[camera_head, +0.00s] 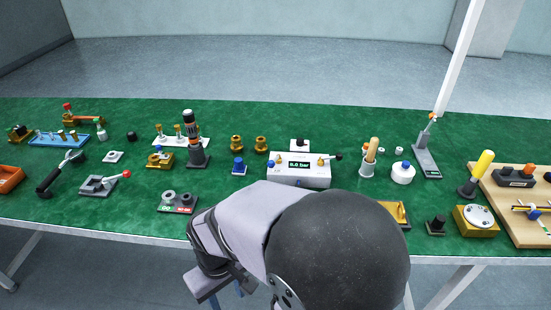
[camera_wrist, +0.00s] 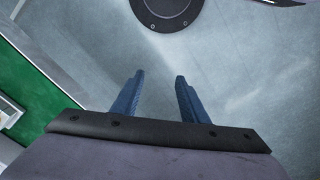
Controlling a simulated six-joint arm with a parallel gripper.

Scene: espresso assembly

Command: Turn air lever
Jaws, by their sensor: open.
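A white box (camera_head: 298,178) with a dark display reading what looks like "0.0 bar" stands mid-table. A lever with a black knob (camera_head: 338,157) sticks out at its right end, and brass and blue fittings show on it. A second lever, with a red knob (camera_head: 127,174), sits on a grey base plate at the left; no label shows which is the air lever. My gripper (camera_wrist: 159,78) is open and empty in the wrist view, its two blue fingers apart above the grey floor. In the head view it hangs in front of the table edge, away from both levers, partly hidden by my arm.
The green table (camera_head: 60,120) holds many small parts. A black-and-orange upright tool (camera_head: 190,140), a cup with a wooden handle (camera_head: 368,165) and a white bottle (camera_head: 402,173) stand nearby. A wooden board (camera_head: 510,215) lies at right. My arm covers part of the front edge.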

